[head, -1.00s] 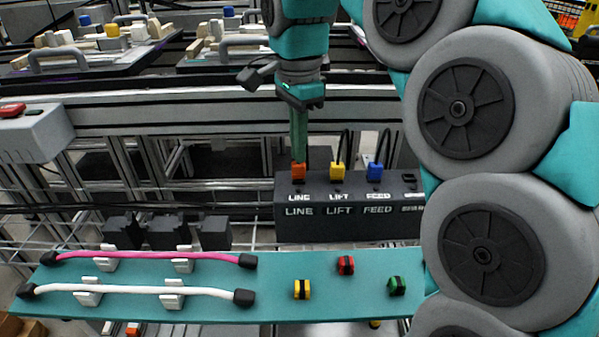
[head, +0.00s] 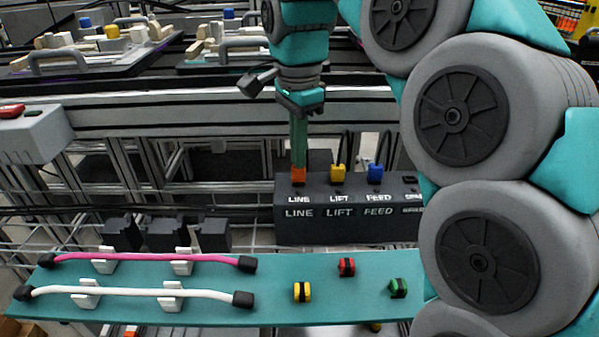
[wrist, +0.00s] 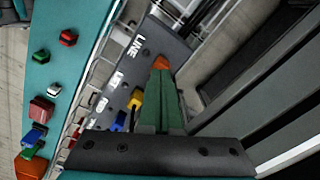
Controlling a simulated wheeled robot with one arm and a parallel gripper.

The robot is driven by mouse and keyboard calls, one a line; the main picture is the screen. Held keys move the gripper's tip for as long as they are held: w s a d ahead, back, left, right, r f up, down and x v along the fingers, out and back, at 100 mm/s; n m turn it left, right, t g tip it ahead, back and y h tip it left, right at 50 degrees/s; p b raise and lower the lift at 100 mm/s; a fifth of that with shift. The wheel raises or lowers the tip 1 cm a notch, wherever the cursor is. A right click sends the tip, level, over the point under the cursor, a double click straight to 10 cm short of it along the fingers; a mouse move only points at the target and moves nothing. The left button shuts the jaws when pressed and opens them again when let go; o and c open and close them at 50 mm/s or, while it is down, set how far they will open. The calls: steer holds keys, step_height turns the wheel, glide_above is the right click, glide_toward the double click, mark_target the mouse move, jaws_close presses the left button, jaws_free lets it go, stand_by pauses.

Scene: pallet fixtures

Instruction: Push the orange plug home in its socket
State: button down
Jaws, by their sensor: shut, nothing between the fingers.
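The orange plug (head: 298,175) stands upright in the LINE socket at the left end of the dark socket box (head: 330,226). It also shows in the wrist view (wrist: 161,62) just past my fingertips. My gripper (head: 299,166) points straight down with its long green fingers together and empty. The fingertips are at the top of the orange plug and appear to touch it. In the wrist view the shut fingers (wrist: 160,72) cover part of the plug. How deep the plug sits is hard to tell.
A yellow plug (head: 338,173) and a blue plug (head: 375,173) stand in the LIFT and FEED sockets to the right. In front, a teal shelf (head: 270,300) holds a pink cable (head: 150,257), a white cable (head: 135,292) and small coloured blocks. Metal rails lie behind.

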step_height(320, 180, up, 7)
steer(key=p, duration=0.3)
steer(key=shift+p, duration=0.4)
steer(key=shift+s+f, duration=0.1)
stand_by(0.4)
